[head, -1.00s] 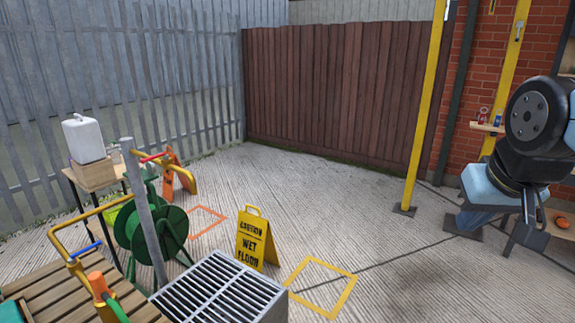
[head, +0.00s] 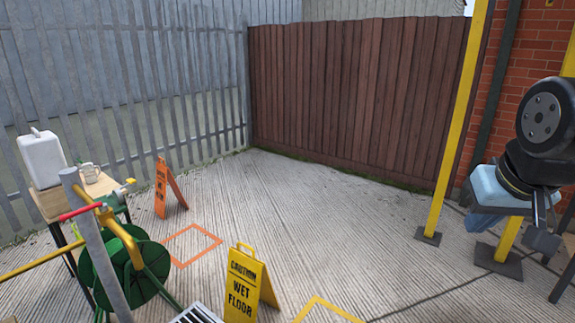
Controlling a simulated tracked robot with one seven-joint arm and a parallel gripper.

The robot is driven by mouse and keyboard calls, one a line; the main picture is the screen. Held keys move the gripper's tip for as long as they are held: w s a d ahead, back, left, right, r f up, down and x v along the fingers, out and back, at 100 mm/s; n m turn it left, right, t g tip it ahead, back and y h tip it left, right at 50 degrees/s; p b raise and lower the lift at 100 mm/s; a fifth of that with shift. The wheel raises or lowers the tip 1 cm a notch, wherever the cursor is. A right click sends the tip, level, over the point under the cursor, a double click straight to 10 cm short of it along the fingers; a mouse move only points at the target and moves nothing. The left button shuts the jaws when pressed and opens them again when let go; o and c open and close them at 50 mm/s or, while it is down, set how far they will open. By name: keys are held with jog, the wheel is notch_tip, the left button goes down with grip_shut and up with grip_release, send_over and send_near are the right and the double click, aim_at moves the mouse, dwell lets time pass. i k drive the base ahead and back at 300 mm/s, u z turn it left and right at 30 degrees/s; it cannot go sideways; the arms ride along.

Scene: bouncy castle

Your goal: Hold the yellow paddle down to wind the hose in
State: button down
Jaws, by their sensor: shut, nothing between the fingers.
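The green hose reel (head: 112,268) stands at the lower left, partly behind a slanting grey post (head: 95,242). A small yellow piece (head: 124,187) shows above the reel, by a green box-like part. It may be the yellow paddle, but it is too small to be sure. My gripper (head: 543,240) hangs at the right edge under my folded arm. It is shut and empty, far from the reel and touching nothing.
A yellow wet-floor sign (head: 247,285) stands right of the reel, with an orange sign (head: 167,190) behind it. A grate (head: 197,314) is at the bottom edge.

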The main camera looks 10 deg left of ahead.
aim_at(131, 181)
jog(key=u, duration=0.05)
jog(key=i, duration=4.85)
jog(key=u, duration=2.7)
